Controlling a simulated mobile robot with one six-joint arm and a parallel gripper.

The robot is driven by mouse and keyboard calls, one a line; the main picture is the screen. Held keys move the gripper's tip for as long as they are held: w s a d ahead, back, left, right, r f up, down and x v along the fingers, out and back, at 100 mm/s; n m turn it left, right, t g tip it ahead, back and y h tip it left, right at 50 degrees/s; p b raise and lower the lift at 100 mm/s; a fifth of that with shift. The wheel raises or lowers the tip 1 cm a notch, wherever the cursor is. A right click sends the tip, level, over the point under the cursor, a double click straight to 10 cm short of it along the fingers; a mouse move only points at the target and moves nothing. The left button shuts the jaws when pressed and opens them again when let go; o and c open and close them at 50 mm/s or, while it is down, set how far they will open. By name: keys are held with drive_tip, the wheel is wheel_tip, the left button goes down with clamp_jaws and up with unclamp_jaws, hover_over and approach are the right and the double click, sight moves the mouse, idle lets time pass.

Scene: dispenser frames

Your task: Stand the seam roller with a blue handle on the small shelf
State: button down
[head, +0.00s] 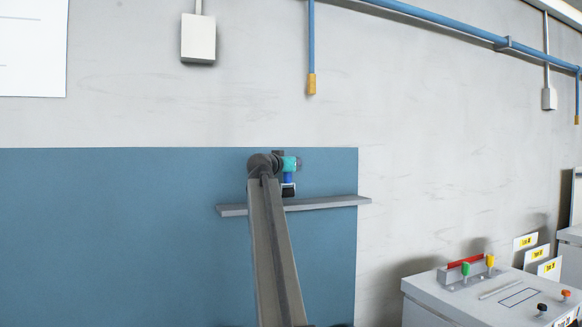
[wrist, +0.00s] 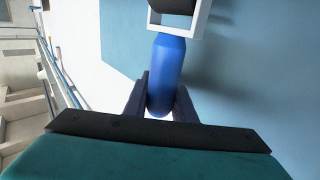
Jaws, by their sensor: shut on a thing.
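The seam roller has a blue handle (wrist: 166,65), a white frame (wrist: 198,27) and a black roller (wrist: 178,5) in the wrist view. My gripper (wrist: 161,92) is shut on the blue handle, one finger on each side near its end. In the head view, my gripper (head: 289,172) is above the small grey shelf (head: 335,202), with the handle pointing up and the black roller (head: 288,190) lowest. The roller's lower end is at or just above the shelf top; I cannot tell whether they touch. My arm hides part of the shelf.
The shelf is fixed to a blue wall panel (head: 120,230), and its visible right part is bare. A grey cabinet (head: 475,300) with a red-barred rack, knobs and cards stands at lower right. Blue pipes (head: 440,20) run high along the wall.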

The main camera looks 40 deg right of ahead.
drive_tip(key=shift+f+p, duration=0.4)
drive_tip(key=shift+f, duration=0.6)
drive_tip(key=c, duration=1.8)
unclamp_jaws()
drive_tip(key=shift+o, duration=0.2)
drive_tip(key=b+v, duration=0.4)
drive_tip(key=v, duration=0.8)
drive_tip(key=shift+b, duration=0.3)
